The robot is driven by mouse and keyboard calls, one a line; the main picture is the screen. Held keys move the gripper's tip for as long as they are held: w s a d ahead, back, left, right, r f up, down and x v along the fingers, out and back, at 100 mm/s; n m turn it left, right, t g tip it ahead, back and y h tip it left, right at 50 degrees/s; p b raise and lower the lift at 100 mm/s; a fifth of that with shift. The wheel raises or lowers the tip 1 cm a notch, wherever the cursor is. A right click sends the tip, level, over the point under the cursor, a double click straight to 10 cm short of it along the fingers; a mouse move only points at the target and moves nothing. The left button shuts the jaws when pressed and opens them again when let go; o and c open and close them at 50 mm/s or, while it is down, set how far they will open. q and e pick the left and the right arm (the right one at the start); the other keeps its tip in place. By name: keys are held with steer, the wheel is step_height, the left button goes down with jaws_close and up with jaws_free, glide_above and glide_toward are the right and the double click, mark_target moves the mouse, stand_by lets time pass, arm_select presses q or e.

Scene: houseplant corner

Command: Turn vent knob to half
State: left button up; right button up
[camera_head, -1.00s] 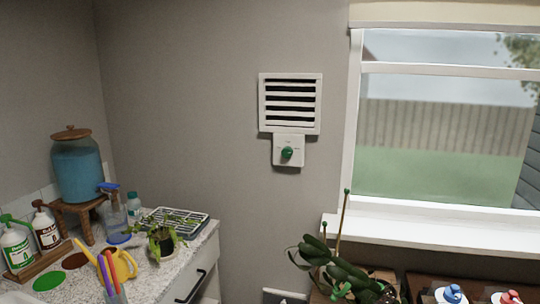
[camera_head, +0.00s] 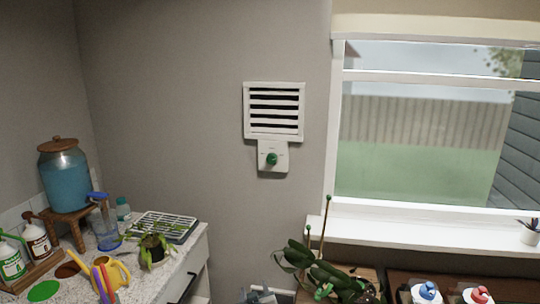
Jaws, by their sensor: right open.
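The vent (camera_head: 274,111) is a white slatted panel on the grey wall, left of the window. Below it is a white control plate (camera_head: 273,146) with a round green vent knob (camera_head: 271,159). The knob's pointer and the plate's markings are too small to read. My right gripper (camera_head: 262,292) shows only partly at the bottom edge, well below the knob and apart from it. It is open, with nothing seen between its fingers. My left gripper is not in view.
A counter at left holds a blue water dispenser (camera_head: 66,180), bottles, a yellow watering can (camera_head: 113,272), a potted plant (camera_head: 152,248) and a seed tray (camera_head: 162,227). An orchid-like plant (camera_head: 325,270) stands below the window sill (camera_head: 420,226). The wall around the knob is clear.

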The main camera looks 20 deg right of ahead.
arm_select(q)
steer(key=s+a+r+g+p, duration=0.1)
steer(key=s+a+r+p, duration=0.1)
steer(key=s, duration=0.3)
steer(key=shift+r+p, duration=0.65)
steer(key=shift+p, duration=0.2)
arm_select(e)
steer(key=w+d+r+m+h, duration=0.1)
steer(key=w+d+r+h, duration=0.1)
steer(key=r, duration=1)
steer(key=w+d+r+m+t+h, duration=0.1)
steer(key=w+d+r+m, duration=0.1)
steer(key=r, duration=1)
steer(key=w+d+r+m+t+h, duration=0.1)
steer(key=w+r, duration=0.3)
steer(key=r, duration=0.8)
steer(key=shift+d+r+m+h, duration=0.4)
steer(key=shift+d+h, duration=0.2)
steer(key=shift+h, duration=0.2)
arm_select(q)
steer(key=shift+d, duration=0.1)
